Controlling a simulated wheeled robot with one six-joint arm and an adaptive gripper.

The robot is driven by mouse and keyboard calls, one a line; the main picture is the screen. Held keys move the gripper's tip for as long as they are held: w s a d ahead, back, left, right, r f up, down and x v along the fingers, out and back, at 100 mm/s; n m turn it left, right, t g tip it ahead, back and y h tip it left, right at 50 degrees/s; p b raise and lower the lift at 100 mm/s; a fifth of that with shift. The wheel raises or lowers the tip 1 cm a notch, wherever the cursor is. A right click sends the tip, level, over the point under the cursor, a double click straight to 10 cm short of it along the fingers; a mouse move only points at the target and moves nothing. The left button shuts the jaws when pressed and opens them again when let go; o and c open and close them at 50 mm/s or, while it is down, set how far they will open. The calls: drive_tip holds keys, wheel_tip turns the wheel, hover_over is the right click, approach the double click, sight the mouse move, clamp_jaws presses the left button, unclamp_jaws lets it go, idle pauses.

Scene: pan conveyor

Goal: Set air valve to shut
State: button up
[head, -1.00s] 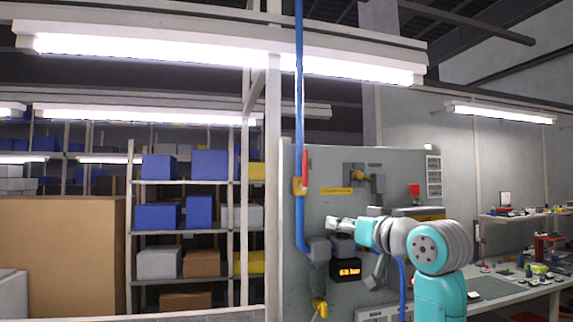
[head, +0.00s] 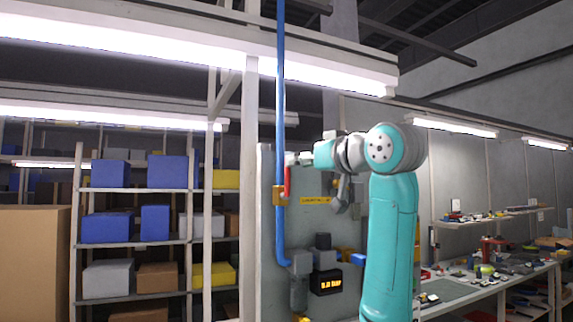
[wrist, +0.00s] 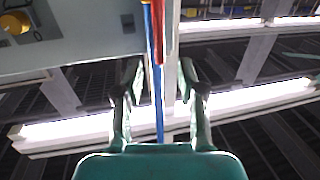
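The air valve (head: 279,196) is a brass-yellow body on a vertical blue pipe (head: 281,100), at the left edge of the grey panel. Its red lever (head: 287,180) points up, along the pipe. My gripper (head: 297,158) is at the lever's upper end, reaching in from the right. In the wrist view my gripper (wrist: 161,68) is open, with the red lever (wrist: 158,25) and the blue pipe (wrist: 160,112) showing between its fingers. I cannot tell whether a finger touches the lever. The valve body is not clear in the wrist view.
The grey panel (head: 268,235) carries a pressure display (head: 326,282) with orange digits too small to read surely. A workbench (head: 480,300) with small parts stands to the right. Shelves with blue boxes (head: 107,228) stand behind on the left.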

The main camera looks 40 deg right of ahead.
sight(288, 193)
drive_tip(key=shift+w+d, duration=0.15)
drive_tip(key=shift+w, duration=1.3)
drive_tip(key=shift+w+d, duration=0.1)
drive_tip(key=shift+w, duration=1.3)
clamp_jaws()
